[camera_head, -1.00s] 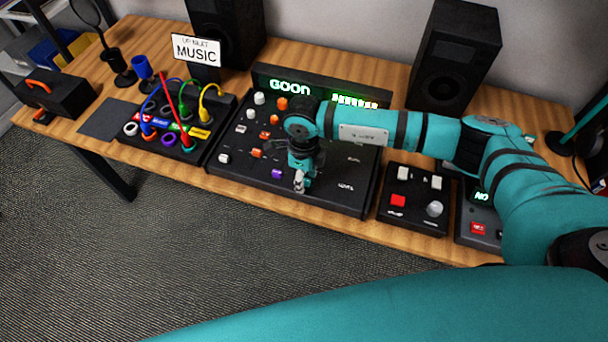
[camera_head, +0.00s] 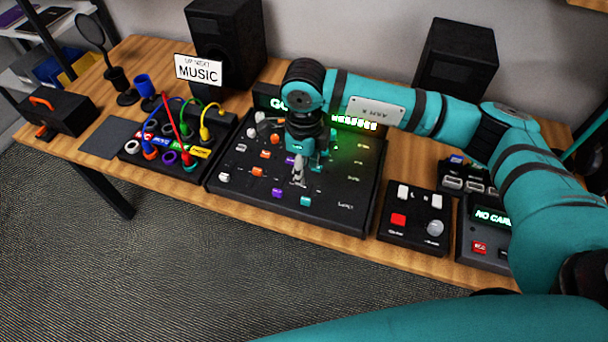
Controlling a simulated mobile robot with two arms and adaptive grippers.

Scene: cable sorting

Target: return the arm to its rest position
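My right arm, teal with black bands, comes in from the right edge. My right gripper (camera_head: 307,170) points down over the middle of the black mixer console (camera_head: 335,203) and hides part of its face. It appears to be above the panel and I see no object held. Its fingers are small and partly overlap, so I cannot tell how far apart they are. My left gripper is out of view. The console has orange, white, purple and teal knobs, and its lit display is partly hidden by my arm.
A patch box (camera_head: 189,173) with colored cables stands left of the console. A small button box (camera_head: 413,220) and a device with a lit screen (camera_head: 490,215) stand to the right. Two black speakers (camera_head: 228,40) (camera_head: 458,62) and a MUSIC sign (camera_head: 198,71) stand behind.

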